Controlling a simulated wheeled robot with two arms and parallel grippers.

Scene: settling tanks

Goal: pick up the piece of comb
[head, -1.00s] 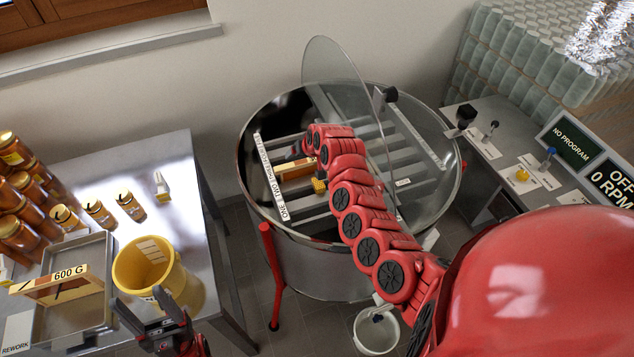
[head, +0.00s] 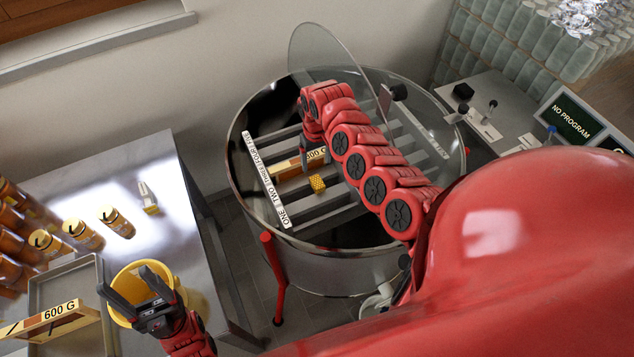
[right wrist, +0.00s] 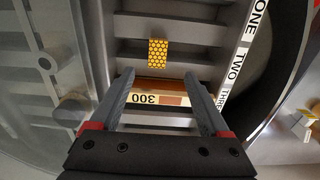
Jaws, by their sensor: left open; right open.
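The piece of comb (head: 317,183) is a small yellow block with a honeycomb pattern. It sits among the grey bars inside the round steel tank (head: 345,258). In the right wrist view the comb (right wrist: 158,54) lies beyond my fingertips, near the middle. My right gripper (right wrist: 168,80) is open and empty, above a wooden frame marked 300 (right wrist: 158,99), and apart from the comb. In the head view my right arm hides part of the tank. My left gripper (head: 137,284) is open and empty over the yellow bucket (head: 196,301).
The clear lid (head: 335,62) stands raised over the tank. The tank's label strip (head: 266,180) reads one, two, three. Jars (head: 117,221), a steel tray (head: 98,320) and a 600 G frame (head: 50,316) are on the left table. A control panel (head: 575,127) is at right.

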